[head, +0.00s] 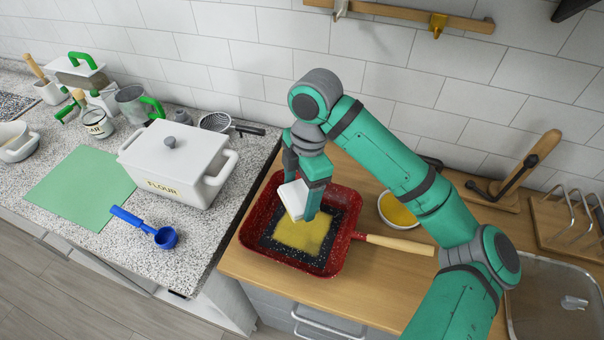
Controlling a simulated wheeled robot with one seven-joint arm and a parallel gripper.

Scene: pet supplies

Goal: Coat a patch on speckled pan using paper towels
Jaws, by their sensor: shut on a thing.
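The red speckled pan (251,222) sits on the wooden counter, its wooden handle (400,245) pointing right. Its dark speckled floor bears a yellow patch (300,236) near the middle. My gripper (304,197) is over the pan, pointing down, shut on a white folded pad that looks like the paper towels (293,199). The pad is tilted, at the upper part of the yellow patch. I cannot tell whether it touches the pan floor. My fingers hide part of the pad and pan.
A bowl of yellow liquid (398,209) stands right of the pan, partly behind my arm. A white flour box (165,175), blue scoop (150,228) and green mat (75,190) are on the speckled counter. A clear tray (540,315) is at right.

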